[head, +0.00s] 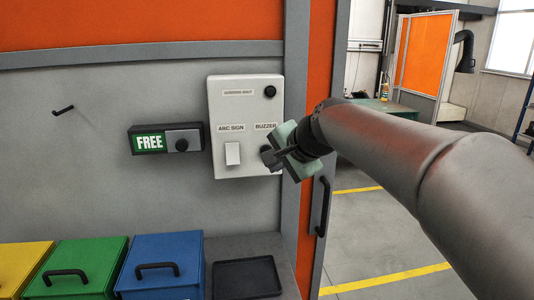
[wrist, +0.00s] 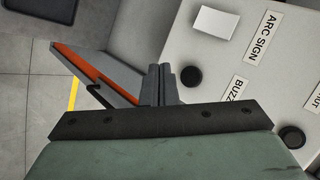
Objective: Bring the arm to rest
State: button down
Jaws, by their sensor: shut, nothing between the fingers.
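My arm reaches in from the right in the head view. My gripper (head: 272,161) is in front of the lower right of a white switch box (head: 226,105), by the BUZZER label. In the wrist view my gripper's fingers (wrist: 161,84) are together with nothing between them. A round black button (wrist: 191,77) shows just right of the fingertips, below the label. Whether the fingers touch the box cannot be told. The box also carries a white rocker switch (head: 232,153) under the ARC SIGN label, and a black knob (head: 270,91) at the top right.
A sign (head: 166,139) left of the box reads FREE on green. Yellow (head: 22,262), green (head: 88,262) and blue (head: 160,262) boxes and a black tray (head: 246,277) stand below. An orange door edge with a black handle (head: 322,205) is close to my arm. Open floor lies beyond.

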dwell(0.3)
jog(key=s+d+f+n+g+h, duration=0.1)
jog(key=s+d+f+n+g, duration=0.1)
jog(key=s+f, duration=0.6)
jog(key=s+d+f+n+g+h, duration=0.2)
jog(key=s+d+f+n+g, duration=0.1)
jog(key=s+d+f, duration=0.4)
jog(key=s+d+f+n+g+h, duration=0.2)
jog(key=s+d+f+n, duration=0.1)
jog(key=s+f, duration=0.7)
jog(key=s+d, duration=0.1)
jog(key=s, duration=0.2)
jog(key=shift+s+d+f+n+g, duration=0.25)
jog(key=shift+d+f+n+g, duration=0.05)
jog(key=shift+d+f+n, duration=0.1)
